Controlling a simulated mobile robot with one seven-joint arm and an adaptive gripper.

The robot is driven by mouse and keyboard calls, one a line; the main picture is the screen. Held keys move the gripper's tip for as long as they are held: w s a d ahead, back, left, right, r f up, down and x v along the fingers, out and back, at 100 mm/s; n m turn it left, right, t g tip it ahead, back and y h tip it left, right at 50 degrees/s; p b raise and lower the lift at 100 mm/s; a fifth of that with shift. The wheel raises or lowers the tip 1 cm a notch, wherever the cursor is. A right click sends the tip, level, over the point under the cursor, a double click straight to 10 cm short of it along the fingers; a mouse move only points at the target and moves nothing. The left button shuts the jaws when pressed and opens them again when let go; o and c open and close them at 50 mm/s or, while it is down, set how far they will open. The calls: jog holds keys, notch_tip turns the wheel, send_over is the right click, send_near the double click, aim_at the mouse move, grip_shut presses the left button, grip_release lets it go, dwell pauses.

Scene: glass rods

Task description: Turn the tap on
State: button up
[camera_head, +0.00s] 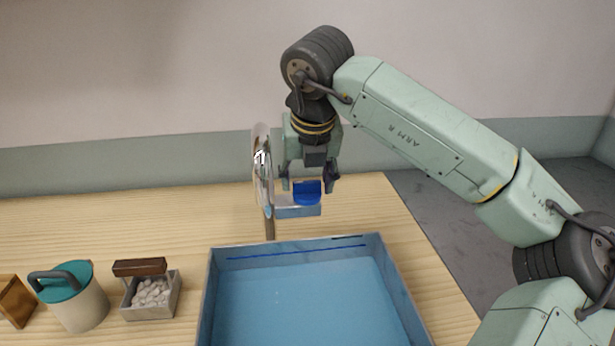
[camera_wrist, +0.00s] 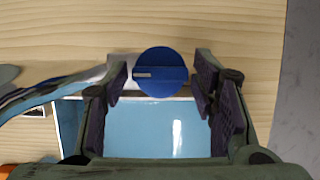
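The tap has a tall silver curved spout (camera_head: 269,222) and a round blue knob (camera_head: 307,197) on a pale block behind the basin. In the wrist view, the knob (camera_wrist: 160,86) shows a raised bar across its middle, lying level, with a white mark at its left end. My gripper (camera_head: 308,182) points down over the knob. In the wrist view my gripper's (camera_wrist: 159,84) two fingers stand apart, one left and one right of the knob. Gaps show on both sides, so it holds nothing. The height of the fingertips against the knob is hard to judge.
A blue basin (camera_head: 300,305) stands in front of the tap on the wooden table (camera_head: 375,205). At the left are a lidded jar (camera_head: 82,308), a box of pale stones (camera_head: 150,292) and a brown block (camera_head: 14,302). The spout stands close left of my gripper.

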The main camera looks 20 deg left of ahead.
jog(key=c, duration=0.8)
jog(key=shift+w+d+n+y+b, duration=0.1)
jog(key=shift+n+y+b, duration=0.4)
jog(key=shift+n, duration=0.6)
jog(key=n+g, duration=0.1)
jog(key=n, duration=0.2)
jog(key=shift+n+y, duration=0.3)
jog(key=shift+y, duration=0.1)
jog(key=n+g, duration=0.1)
jog(key=n, duration=0.2)
jog(key=n+g+y+p, duration=0.1)
jog(key=n, duration=0.2)
jog(key=shift+w+d+r+g, duration=0.1)
jog(key=shift+w+r+g, duration=0.1)
jog(key=shift+g, duration=0.1)
jog(key=n+g, duration=0.1)
jog(key=n, duration=0.2)
jog(key=n+g+p, duration=0.1)
jog(key=n, duration=0.2)
jog(key=shift+w+f, duration=0.1)
jog(key=shift+f, duration=0.05)
